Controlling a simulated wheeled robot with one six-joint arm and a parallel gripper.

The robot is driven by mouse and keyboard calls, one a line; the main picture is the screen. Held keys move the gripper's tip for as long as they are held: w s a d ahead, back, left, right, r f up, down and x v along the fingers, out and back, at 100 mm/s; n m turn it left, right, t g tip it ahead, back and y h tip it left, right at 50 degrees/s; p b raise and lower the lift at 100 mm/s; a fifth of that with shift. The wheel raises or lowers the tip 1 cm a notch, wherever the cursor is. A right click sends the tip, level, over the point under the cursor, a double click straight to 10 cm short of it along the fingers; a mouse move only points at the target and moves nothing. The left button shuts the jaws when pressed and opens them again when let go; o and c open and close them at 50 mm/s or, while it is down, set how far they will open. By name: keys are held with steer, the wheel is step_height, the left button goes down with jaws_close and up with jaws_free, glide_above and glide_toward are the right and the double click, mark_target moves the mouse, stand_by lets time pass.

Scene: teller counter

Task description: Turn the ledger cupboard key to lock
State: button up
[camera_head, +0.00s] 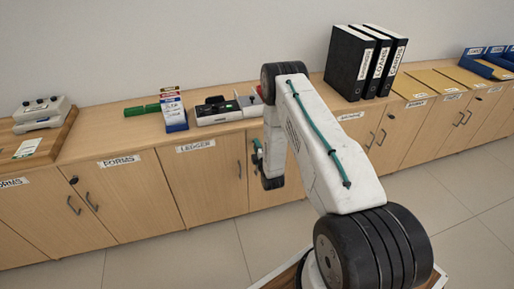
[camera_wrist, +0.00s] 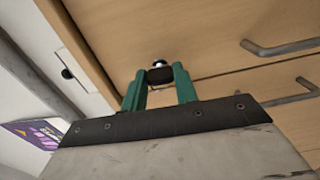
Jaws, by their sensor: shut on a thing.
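The ledger cupboard (camera_head: 205,178) is a light wood cupboard with a LEDGER label (camera_head: 195,146) at its top edge. My arm hides part of its right side in the head view. In the wrist view, the key (camera_wrist: 160,75) has a dark bow and sits at a small silver lock (camera_wrist: 159,63) in the wood front. My gripper (camera_wrist: 160,84) has green fingers, one on each side of the bow, shut on it. In the head view my gripper (camera_head: 257,152) is at the cupboard front, mostly behind my arm. I cannot tell whether the lock is locked.
Two metal bar handles (camera_wrist: 282,48) stick out to the right of the gripper in the wrist view. The counter top (camera_head: 88,130) above holds a blue box (camera_head: 174,114), a green cylinder (camera_head: 142,110) and black binders (camera_head: 349,62). The tiled floor (camera_head: 170,250) in front is clear.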

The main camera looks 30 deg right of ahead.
steer(key=shift+n, duration=0.4)
steer(key=o, duration=1)
steer(key=shift+s, duration=0.1)
steer(key=v, duration=0.7)
steer(key=shift+s+a, duration=0.15)
steer(key=shift+s, duration=0.15)
